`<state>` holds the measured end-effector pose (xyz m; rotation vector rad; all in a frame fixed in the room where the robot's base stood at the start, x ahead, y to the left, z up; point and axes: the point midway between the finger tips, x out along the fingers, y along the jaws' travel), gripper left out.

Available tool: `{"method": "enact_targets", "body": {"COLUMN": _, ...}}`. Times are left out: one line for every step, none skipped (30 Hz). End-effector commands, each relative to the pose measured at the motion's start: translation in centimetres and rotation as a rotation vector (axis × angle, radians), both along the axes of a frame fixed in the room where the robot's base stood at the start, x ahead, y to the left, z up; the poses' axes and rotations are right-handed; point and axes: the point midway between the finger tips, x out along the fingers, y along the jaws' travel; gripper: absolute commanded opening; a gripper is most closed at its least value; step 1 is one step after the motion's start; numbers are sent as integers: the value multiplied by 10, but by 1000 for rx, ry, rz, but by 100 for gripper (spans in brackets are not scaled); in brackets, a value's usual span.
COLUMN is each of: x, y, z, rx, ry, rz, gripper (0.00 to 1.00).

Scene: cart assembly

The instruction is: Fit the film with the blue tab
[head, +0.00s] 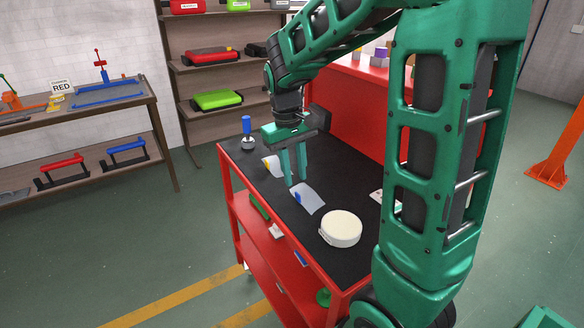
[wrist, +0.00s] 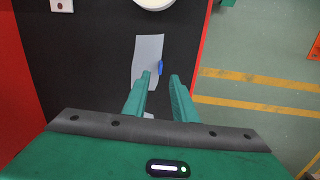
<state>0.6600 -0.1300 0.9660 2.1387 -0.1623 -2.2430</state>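The film with the blue tab is a pale curved sheet (head: 312,200) on the black cart top. Its blue tab (head: 298,197) is on its left edge in the head view. In the wrist view the film (wrist: 148,50) lies ahead of the fingers, with the blue tab (wrist: 160,68) on its right edge. My gripper (head: 296,184) points down over the cart, just behind the film. Its fingers (wrist: 161,79) are apart with nothing between them, and the tab shows just beyond the tips. I cannot tell how high the tips are.
A round cream object (head: 341,229) stands near the film. Another film with a yellow tab (head: 268,166) lies behind my gripper. A blue-handled tool (head: 247,130) stands at the cart's far corner. The red panel (head: 352,105) rises along the cart's right side.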

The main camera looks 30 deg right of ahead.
Motion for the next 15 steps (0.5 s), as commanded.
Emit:
{"method": "enact_targets", "body": {"x": -1, "y": -1, "z": -7, "rx": 0, "ry": 3, "rz": 0, "gripper": 25}}
{"method": "enact_targets", "body": {"x": -2, "y": -1, "z": -11, "rx": 0, "ry": 4, "rz": 0, "gripper": 25}}
{"method": "enact_targets", "body": {"x": -2, "y": -2, "z": -16, "rx": 0, "ry": 4, "rz": 0, "gripper": 25}}
{"method": "enact_targets", "body": {"x": -2, "y": -2, "z": -20, "rx": 0, "ry": 3, "rz": 0, "gripper": 25}}
{"method": "enact_targets", "body": {"x": -2, "y": -2, "z": -24, "rx": 1, "ry": 4, "rz": 0, "gripper": 25}}
{"method": "enact_targets", "body": {"x": -3, "y": -3, "z": -29, "rx": 0, "ry": 3, "rz": -1, "gripper": 25}}
{"method": "enact_targets", "body": {"x": -3, "y": -3, "z": -32, "rx": 0, "ry": 3, "rz": -1, "gripper": 25}}
{"method": "enact_targets", "body": {"x": -3, "y": -4, "z": -36, "rx": 0, "ry": 4, "rz": -2, "gripper": 25}}
{"method": "enact_targets", "body": {"x": -3, "y": -4, "z": -40, "rx": 0, "ry": 3, "rz": -2, "gripper": 25}}
{"method": "enact_targets", "body": {"x": -3, "y": -5, "z": -43, "rx": 0, "ry": 3, "rz": -2, "gripper": 25}}
{"method": "enact_targets", "body": {"x": -3, "y": -5, "z": -46, "rx": 0, "ry": 3, "rz": -2, "gripper": 25}}
{"method": "enact_targets", "body": {"x": -3, "y": -5, "z": -49, "rx": 0, "ry": 3, "rz": -2, "gripper": 25}}
{"method": "enact_targets", "body": {"x": -3, "y": -5, "z": -51, "rx": 0, "ry": 2, "rz": -2, "gripper": 25}}
{"method": "enact_targets", "body": {"x": -4, "y": -6, "z": -53, "rx": 1, "ry": 2, "rz": -1, "gripper": 25}}
{"method": "enact_targets", "body": {"x": -4, "y": -6, "z": -55, "rx": 1, "ry": 2, "rz": -1, "gripper": 25}}
